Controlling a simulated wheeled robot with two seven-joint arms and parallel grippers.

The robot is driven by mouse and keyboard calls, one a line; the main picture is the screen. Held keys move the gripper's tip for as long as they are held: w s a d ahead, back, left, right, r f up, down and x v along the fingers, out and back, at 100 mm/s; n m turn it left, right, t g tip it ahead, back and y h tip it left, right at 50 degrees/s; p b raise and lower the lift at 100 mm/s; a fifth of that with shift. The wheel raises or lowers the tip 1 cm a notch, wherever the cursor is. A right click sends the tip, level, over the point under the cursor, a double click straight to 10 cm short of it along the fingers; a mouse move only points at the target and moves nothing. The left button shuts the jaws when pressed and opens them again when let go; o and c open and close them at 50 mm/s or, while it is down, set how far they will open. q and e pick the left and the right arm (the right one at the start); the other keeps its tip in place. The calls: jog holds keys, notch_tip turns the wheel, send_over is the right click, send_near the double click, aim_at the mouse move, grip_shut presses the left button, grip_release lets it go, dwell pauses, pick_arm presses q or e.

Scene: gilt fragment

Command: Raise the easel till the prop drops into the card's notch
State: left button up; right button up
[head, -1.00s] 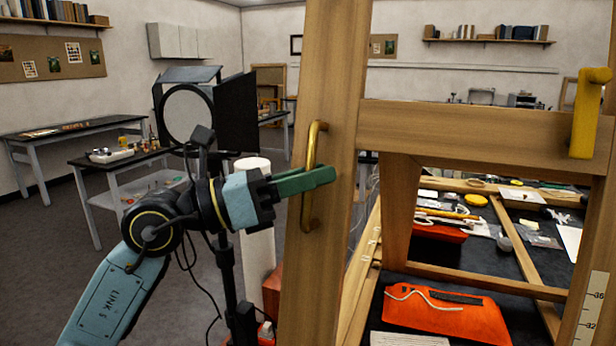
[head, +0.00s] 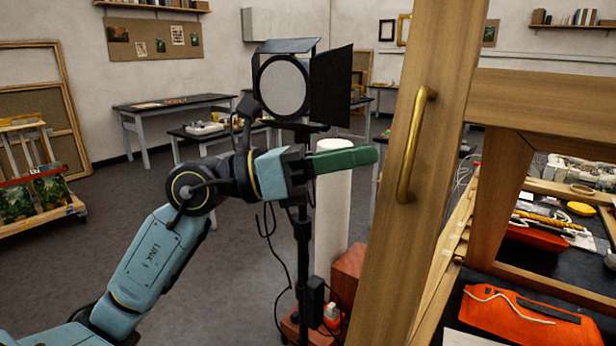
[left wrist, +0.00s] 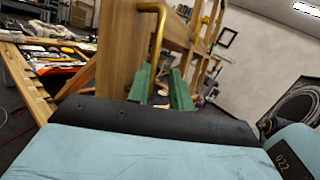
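The wooden easel (head: 440,130) stands close in front at the right of the head view, its upright leaning slightly. A brass handle (head: 412,148) is fixed to this upright; it also shows in the left wrist view (left wrist: 158,40). My left gripper (head: 372,155) is to the left of the handle, with a small gap between its green fingertips and the bar in the head view. In the left wrist view its two fingers (left wrist: 162,85) stand apart, with the handle lined up between them. I cannot make out the prop or the notched card. My right gripper is out of view.
A studio lamp (head: 283,85) on a stand is behind my left gripper, beside a white cylinder (head: 333,200). An orange cloth (head: 525,315) lies on a dark surface behind the easel, among several small items. Open floor (head: 240,270) lies to the left.

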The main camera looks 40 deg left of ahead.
pick_arm(q)
jog(key=b+v, duration=0.2)
jog(key=v, duration=0.4)
jog(key=shift+c, duration=0.3)
